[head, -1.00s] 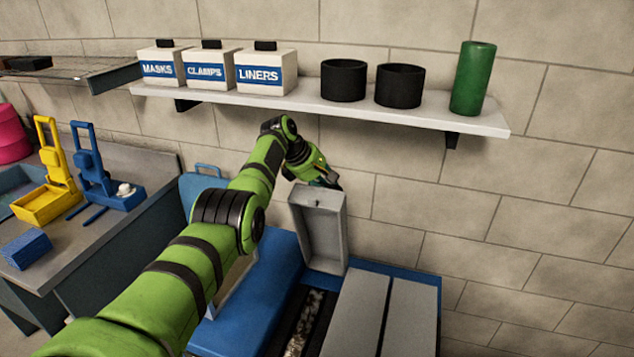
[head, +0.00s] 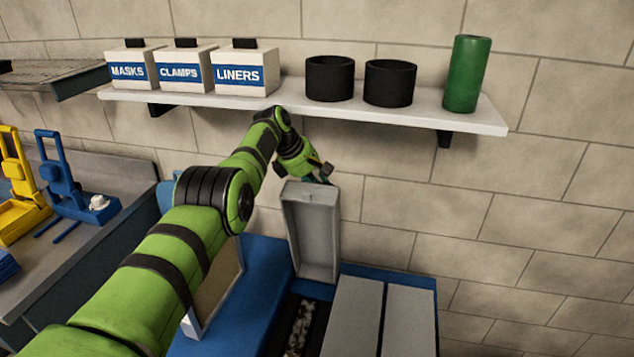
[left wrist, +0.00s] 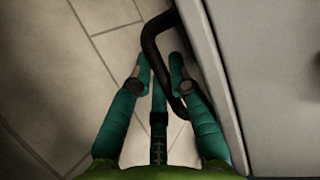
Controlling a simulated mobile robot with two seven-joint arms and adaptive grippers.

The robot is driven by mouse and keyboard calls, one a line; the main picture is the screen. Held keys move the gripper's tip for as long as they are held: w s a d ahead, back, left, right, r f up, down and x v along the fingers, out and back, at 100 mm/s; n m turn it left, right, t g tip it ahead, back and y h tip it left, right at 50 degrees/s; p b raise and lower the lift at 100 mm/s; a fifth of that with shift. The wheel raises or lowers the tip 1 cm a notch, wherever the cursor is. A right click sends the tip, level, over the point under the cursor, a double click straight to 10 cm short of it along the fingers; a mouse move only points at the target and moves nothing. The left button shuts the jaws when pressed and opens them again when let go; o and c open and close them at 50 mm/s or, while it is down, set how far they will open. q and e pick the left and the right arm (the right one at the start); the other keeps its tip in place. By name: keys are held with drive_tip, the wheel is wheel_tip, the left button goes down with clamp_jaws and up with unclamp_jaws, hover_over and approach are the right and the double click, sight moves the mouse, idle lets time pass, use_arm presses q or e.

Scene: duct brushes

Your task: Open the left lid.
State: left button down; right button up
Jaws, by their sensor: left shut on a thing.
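The left lid (head: 313,240) is a grey shallow tray-like panel, standing raised and nearly upright at the back of the blue unit (head: 240,300), its hollow inside facing me. My left gripper (head: 322,174) is at its top edge in the head view. In the left wrist view, the teal fingers (left wrist: 160,68) are shut on the lid's black bar handle (left wrist: 152,42), beside the pale lid face (left wrist: 195,60). Below the lid is an open slot with dark, speckled contents (head: 303,325). My right gripper is out of view.
Two other grey lids (head: 352,315) (head: 408,320) lie flat to the right. Above, a white shelf (head: 430,112) holds labelled boxes, two black cups (head: 330,78) and a green cylinder (head: 467,75). The brick wall is close behind. A side bench (head: 100,225) stands left.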

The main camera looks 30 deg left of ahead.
use_arm(q)
drive_tip(key=shift+w+d+r, duration=0.1)
drive_tip(key=shift+w+r, duration=0.05)
drive_tip(key=shift+w, duration=0.15)
drive_tip(key=c, duration=1.2)
unclamp_jaws()
drive_tip(key=shift+o, duration=0.2)
drive_tip(key=s+a+r, duration=0.3)
drive_tip(key=s+a, duration=0.5)
drive_tip(key=s, duration=0.3)
drive_tip(key=shift+s+r, duration=0.15)
drive_tip(key=shift+s, duration=0.05)
drive_tip(key=shift+a, duration=0.1)
